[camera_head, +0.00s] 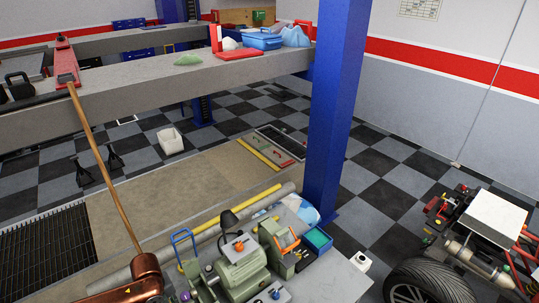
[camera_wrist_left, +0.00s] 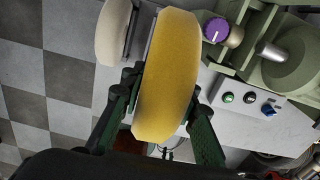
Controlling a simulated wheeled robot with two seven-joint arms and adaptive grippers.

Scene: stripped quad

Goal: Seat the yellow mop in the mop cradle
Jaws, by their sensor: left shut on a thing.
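The yellow mop (camera_wrist_left: 168,75) is a thick, soft-looking yellow disc seen nearly edge-on in the left wrist view. My left gripper (camera_wrist_left: 160,95) is shut on it, with a dark green finger on each side. A cream disc (camera_wrist_left: 114,32) stands just left of the mop, with a narrow metal part beside it. The mop hides what is directly behind it. I cannot pick out the mop cradle with certainty in either view. In the head view neither gripper shows.
A green machine (camera_wrist_left: 275,55) with a purple knob (camera_wrist_left: 217,29) is close right of the mop. The head view shows green machines (camera_head: 240,262) crowding the bench, a blue post (camera_head: 338,110) behind it, and a stripped quad (camera_head: 480,240) at right. Checkered floor is open beyond.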

